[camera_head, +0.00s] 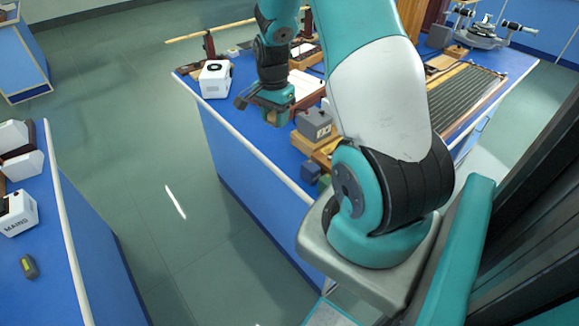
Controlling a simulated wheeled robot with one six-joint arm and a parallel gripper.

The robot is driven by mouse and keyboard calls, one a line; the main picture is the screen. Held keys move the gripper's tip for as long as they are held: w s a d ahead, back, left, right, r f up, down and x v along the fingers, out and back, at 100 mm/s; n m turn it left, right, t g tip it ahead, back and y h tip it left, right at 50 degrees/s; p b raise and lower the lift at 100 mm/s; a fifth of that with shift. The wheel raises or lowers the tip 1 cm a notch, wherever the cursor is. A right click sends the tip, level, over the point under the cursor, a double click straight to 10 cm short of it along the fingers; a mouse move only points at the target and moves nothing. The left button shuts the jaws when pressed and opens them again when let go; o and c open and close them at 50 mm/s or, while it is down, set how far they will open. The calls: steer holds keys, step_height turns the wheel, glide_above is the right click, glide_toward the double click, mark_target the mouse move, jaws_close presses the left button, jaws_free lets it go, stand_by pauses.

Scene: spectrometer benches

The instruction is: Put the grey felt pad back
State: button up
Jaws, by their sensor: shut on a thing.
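My gripper (268,101) hangs over the near left part of the middle blue bench, close to its front edge. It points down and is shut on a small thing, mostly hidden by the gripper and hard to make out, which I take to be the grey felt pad. I cannot see the grey felt pad clearly anywhere else. I cannot tell whether the held thing touches the bench.
The blue bench (262,160) carries a white box (214,79) left of my gripper and a grey box (314,124) to its right. A long ribbed dark panel (465,98) lies further right. Another bench at left holds a white MAINS box (18,213). Green floor lies between.

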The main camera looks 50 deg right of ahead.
mark_target(289, 163)
step_height(289, 163, up, 4)
steer(key=s+d+f+m, duration=0.1)
steer(key=s+d+m, duration=0.1)
steer(key=d+m, duration=0.1)
step_height(289, 163, down, 19)
steer(key=p, duration=0.2)
steer(key=shift+s+p, duration=0.1)
steer(key=shift+p, duration=0.25)
steer(key=shift+f, duration=0.15)
steer(key=o, duration=1)
steer(key=shift+c, duration=0.2)
steer(key=shift+r, duration=0.2)
